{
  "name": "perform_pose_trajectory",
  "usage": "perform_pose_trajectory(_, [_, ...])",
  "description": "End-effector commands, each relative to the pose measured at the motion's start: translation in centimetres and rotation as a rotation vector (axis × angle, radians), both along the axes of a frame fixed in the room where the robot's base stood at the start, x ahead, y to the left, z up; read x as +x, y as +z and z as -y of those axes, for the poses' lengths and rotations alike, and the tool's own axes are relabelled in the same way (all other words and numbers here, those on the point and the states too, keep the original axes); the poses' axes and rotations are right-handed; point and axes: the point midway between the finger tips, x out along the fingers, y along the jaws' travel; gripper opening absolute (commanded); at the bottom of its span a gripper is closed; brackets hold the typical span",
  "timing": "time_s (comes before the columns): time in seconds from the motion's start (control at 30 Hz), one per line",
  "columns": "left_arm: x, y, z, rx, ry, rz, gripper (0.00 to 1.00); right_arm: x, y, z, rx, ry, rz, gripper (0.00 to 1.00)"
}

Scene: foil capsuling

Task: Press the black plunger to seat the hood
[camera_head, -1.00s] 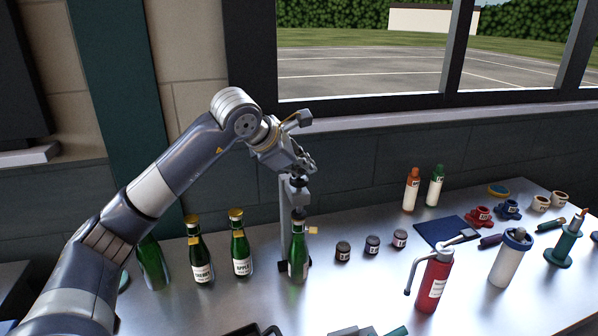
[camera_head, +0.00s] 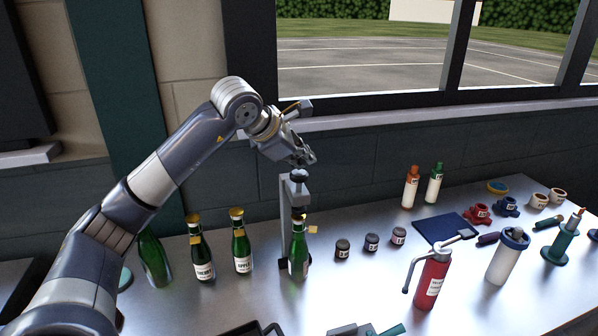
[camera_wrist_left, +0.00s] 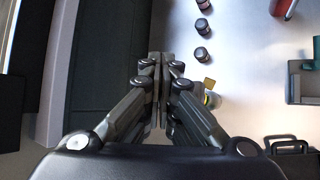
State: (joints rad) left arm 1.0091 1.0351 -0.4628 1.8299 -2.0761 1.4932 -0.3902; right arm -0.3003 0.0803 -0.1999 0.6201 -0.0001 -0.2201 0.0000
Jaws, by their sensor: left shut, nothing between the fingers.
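The black plunger (camera_head: 299,175) tops the grey press stand (camera_head: 286,215) on the bench. A green bottle (camera_head: 298,255) stands upright in the press beneath it; whether a hood sits on its neck is too small to tell. My left gripper (camera_head: 306,160) is shut and empty, just above the plunger; I cannot tell if they touch. My right gripper is not in view.
Capped green bottles (camera_head: 240,252) stand left of the press. Several small dark jars (camera_head: 372,243) stand to its right. A red bottle with a lever (camera_head: 432,280) and a white bottle (camera_head: 507,262) stand further right. The window wall is behind.

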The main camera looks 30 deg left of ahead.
Motion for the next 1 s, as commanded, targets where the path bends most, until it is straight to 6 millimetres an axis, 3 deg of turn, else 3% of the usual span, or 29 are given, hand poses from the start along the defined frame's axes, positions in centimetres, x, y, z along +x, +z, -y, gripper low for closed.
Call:
perform_pose_trajectory(0.53, [0.0,5.0,0.0,-0.001,-0.001,0.003,0.00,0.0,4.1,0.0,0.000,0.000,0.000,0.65])
perform_pose_trajectory(1.0, [0.0,5.1,0.0,0.000,0.000,0.003,0.00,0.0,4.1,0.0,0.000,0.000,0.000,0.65])
